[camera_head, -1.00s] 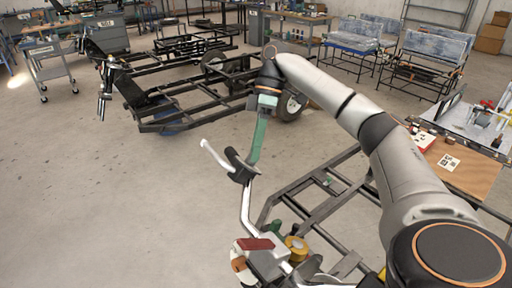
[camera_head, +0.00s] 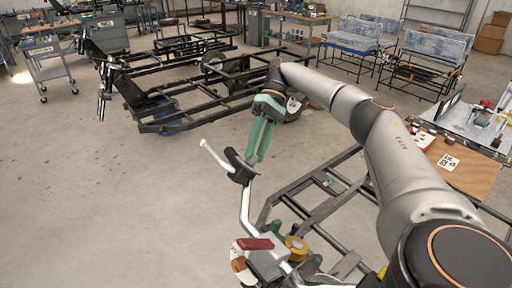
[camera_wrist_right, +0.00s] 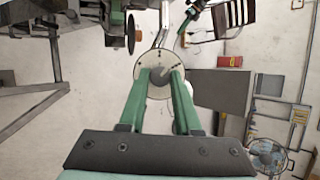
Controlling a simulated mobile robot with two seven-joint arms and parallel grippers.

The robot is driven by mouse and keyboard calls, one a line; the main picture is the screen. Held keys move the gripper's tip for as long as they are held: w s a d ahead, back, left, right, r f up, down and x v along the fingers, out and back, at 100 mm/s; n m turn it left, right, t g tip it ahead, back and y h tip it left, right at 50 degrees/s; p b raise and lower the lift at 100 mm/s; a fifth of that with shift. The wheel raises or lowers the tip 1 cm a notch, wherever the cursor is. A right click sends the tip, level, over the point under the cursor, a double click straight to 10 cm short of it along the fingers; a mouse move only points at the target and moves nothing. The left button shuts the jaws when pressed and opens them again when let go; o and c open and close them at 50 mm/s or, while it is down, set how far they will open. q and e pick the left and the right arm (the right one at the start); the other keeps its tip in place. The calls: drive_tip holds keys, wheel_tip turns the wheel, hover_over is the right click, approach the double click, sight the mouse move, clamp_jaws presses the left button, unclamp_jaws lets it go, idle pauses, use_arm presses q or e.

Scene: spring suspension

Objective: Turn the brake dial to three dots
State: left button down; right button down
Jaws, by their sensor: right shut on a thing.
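The brake dial (camera_wrist_right: 158,63) shows in the right wrist view as a round pale face with small dark dots near its rim. My right gripper (camera_wrist_right: 158,84) has its green fingers on both sides of a grey knob (camera_wrist_right: 158,81) at the dial's middle and is shut on it. The dots are too small to tell which setting the knob points to. In the head view my right gripper (camera_head: 253,159) reaches down to the dark part (camera_head: 240,169) on a white bent tube; the dial face is hidden there. My left gripper is not in view.
The white tube (camera_head: 245,207) rises from a dark metal frame (camera_head: 325,208). A red-and-white part (camera_head: 254,244) and a yellow round part (camera_head: 297,246) sit low at its base. A larger frame (camera_head: 185,118) stands behind. The floor at left is clear.

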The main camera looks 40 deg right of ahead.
drive_tip(key=shift+d+m+y, duration=0.1)
drive_tip(key=shift+m+y, duration=0.8)
drive_tip(key=shift+m, duration=1.1)
drive_tip(key=shift+t, duration=0.3)
drive_tip(key=c, duration=0.6)
unclamp_jaws()
drive_tip(key=shift+f, duration=0.1)
drive_tip(key=s+a+r+b, duration=0.2)
drive_tip(key=s+a+r, duration=0.7)
drive_tip(key=r, duration=0.4)
drive_tip(key=shift+s+a, duration=0.2)
drive_tip(key=shift+s, duration=0.6)
